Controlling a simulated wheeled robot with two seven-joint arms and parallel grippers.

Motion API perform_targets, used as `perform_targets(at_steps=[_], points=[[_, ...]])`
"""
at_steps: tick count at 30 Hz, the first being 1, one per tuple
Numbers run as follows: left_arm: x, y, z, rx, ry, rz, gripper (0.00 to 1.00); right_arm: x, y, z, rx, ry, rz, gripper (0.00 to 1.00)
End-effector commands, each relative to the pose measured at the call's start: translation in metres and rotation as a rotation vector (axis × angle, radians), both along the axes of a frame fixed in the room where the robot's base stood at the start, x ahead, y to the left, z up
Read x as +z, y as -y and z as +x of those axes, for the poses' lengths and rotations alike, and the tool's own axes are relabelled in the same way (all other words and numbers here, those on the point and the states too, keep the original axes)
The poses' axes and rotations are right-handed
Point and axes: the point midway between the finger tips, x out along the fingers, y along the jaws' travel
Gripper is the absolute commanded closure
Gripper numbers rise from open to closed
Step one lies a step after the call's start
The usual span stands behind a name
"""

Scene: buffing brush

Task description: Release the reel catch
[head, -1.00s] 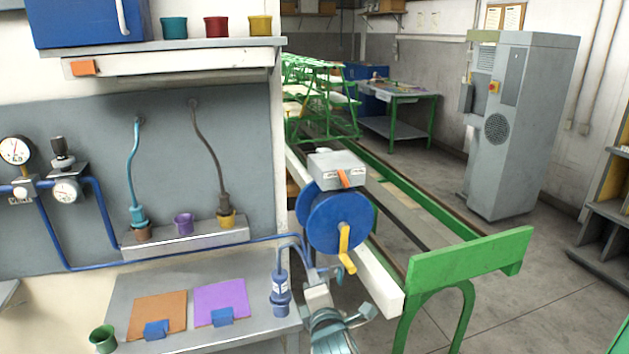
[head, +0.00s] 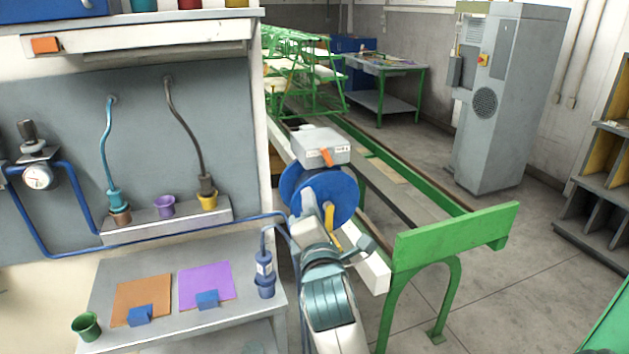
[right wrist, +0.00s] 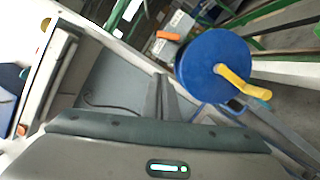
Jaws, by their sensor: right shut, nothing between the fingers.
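The reel is a blue drum (head: 340,190) with a yellow crank (head: 330,222), mounted beside the green rail frame. Above it sits a grey box (head: 312,137) with a short orange lever (head: 326,157) on its front, slanting down; this looks like the catch. In the right wrist view the drum (right wrist: 213,65), crank (right wrist: 243,82) and orange lever (right wrist: 168,36) all show clear of the fingers. My right gripper (head: 309,207) is in front of the drum's lower left, below the lever. Its fingers (right wrist: 164,92) are together and empty. My left gripper is out of view.
A grey bench (head: 100,290) with an orange and a purple sheet and a blue bottle (head: 264,275) stands left of my right arm. A blue hose (head: 180,224) runs along the wall towards the reel. The green frame's end beam (head: 455,240) is to the right.

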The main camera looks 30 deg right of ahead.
Motion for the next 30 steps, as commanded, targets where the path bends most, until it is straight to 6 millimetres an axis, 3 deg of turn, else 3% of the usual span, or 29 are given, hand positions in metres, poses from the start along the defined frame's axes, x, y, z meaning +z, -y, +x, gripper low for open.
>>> perform_targets(at_steps=[8, 21, 30], points=[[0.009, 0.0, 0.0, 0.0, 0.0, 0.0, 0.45, 0.005, 0.011, 0.023, 0.0, 0.0, 0.001, 1.0], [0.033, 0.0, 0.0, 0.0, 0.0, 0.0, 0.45, 0.014, 0.044, 0.09, 0.0, 0.0, 0.001, 1.0], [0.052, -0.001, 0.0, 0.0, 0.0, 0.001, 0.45, 0.027, 0.074, 0.08, 0.001, 0.0, 0.0, 1.0]])
